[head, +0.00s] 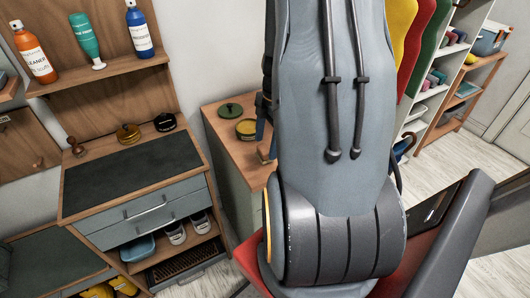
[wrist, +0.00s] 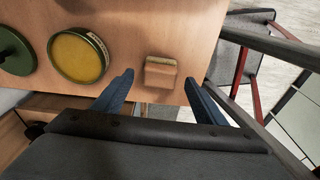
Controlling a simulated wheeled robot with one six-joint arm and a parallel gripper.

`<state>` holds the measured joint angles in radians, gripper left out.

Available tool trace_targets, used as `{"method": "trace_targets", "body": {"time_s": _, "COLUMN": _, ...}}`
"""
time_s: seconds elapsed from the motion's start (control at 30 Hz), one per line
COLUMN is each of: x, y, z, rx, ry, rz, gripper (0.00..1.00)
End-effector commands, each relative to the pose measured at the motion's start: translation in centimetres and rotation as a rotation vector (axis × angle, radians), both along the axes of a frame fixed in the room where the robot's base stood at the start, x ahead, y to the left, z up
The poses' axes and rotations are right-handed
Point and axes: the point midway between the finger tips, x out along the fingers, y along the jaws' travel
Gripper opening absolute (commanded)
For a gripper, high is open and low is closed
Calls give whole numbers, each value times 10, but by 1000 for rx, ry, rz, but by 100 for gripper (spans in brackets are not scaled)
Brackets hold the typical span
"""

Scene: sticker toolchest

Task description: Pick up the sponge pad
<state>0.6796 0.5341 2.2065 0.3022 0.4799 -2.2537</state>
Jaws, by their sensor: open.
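The sponge pad (wrist: 160,74) looks like a small tan block with a paler, rough back edge. It lies on the wooden cabinet top near its edge in the wrist view. In the head view it seems to be the small tan piece (head: 264,154), partly hidden by my arm. My gripper (wrist: 159,80) is open, with one blue finger to each side of the block in the wrist view. The block appears just beyond the fingertips, and I see no contact. In the head view my arm hides most of the gripper.
A green tin with yellow filling (wrist: 78,56) and a dark green lid (wrist: 14,51) lie left of the block. The cabinet top (wrist: 190,30) is bare around the block and ends just right of it. A dark-topped workbench (head: 130,170) stands to the left.

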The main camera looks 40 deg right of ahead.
Motion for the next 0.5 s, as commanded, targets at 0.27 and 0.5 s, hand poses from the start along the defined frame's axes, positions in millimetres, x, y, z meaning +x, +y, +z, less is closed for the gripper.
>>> {"method": "trace_targets", "body": {"time_s": 0.27, "x": 1, "y": 6, "z": -29, "rx": 1, "ry": 2, "rz": 0, "gripper": 66}}
{"method": "trace_targets", "body": {"time_s": 0.5, "x": 2, "y": 6, "z": -34, "rx": -1, "ry": 0, "rz": 0, "gripper": 66}}
